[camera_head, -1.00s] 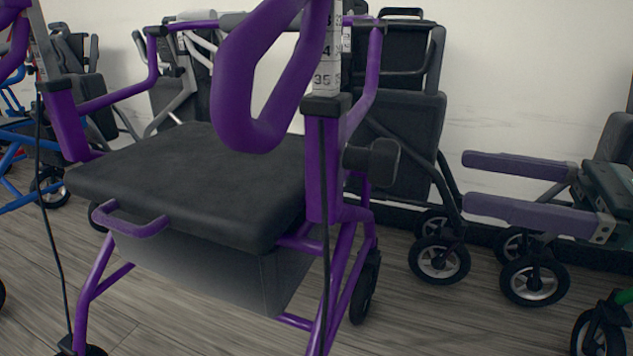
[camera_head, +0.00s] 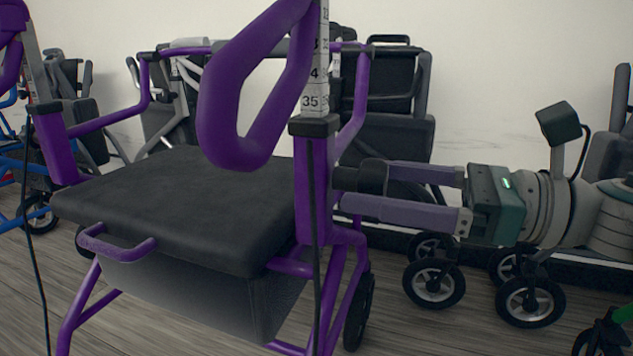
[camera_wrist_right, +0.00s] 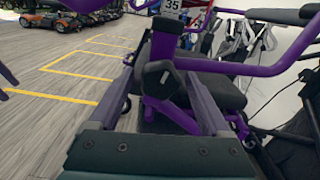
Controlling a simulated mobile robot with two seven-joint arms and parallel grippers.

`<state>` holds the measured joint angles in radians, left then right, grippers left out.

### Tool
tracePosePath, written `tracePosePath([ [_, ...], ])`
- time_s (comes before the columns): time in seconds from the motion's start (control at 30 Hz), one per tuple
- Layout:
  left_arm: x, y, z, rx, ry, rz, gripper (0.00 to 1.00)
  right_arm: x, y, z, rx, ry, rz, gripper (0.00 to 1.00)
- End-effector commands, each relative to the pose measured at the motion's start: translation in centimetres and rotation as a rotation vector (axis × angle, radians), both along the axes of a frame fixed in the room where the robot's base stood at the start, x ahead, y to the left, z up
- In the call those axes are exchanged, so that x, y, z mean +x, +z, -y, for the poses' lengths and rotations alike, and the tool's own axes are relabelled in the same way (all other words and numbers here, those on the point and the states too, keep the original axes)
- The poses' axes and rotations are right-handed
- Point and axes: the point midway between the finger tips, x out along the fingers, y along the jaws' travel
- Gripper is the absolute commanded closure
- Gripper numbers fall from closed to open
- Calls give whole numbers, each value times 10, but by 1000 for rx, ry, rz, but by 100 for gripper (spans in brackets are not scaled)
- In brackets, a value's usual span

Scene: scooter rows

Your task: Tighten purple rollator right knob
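The purple rollator (camera_head: 318,190) stands upright in the head view, with its black seat at left of centre and its right handle loop in front. Its right knob (camera_head: 362,177) is black and sticks out to the right from the right upright, below the height scale. My right gripper (camera_head: 367,188) comes in level from the right, its two purple-grey fingers apart around the knob. In the right wrist view the knob (camera_wrist_right: 160,78) sits between the open fingers, with a gap visible on both sides. My left gripper is not in view.
Folded dark wheelchairs (camera_head: 385,115) stand along the white wall behind the rollator. Black caster wheels (camera_head: 531,301) are on the floor below my right arm. A blue frame (camera_head: 15,165) stands at the far left. The wrist view shows open floor (camera_wrist_right: 60,100) with yellow lines.

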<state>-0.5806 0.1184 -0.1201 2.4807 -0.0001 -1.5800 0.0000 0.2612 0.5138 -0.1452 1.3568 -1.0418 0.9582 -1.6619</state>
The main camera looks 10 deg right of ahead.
Motion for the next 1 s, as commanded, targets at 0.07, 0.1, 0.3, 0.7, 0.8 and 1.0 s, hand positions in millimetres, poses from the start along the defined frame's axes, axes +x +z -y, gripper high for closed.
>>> tracePosePath([
  [0.07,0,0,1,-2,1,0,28,0,0,0,0,0,0,29],
  [0.1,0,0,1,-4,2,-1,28,0,0,0,0,0,0,33],
  [0.3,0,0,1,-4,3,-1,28,0,0,0,0,0,0,56],
  [0.7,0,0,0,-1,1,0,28,0,0,0,0,0,0,100],
  [0.8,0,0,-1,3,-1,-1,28,0,0,0,1,0,-1,100],
  [1.0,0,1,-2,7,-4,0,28,0,0,0,20,0,-29,100],
])
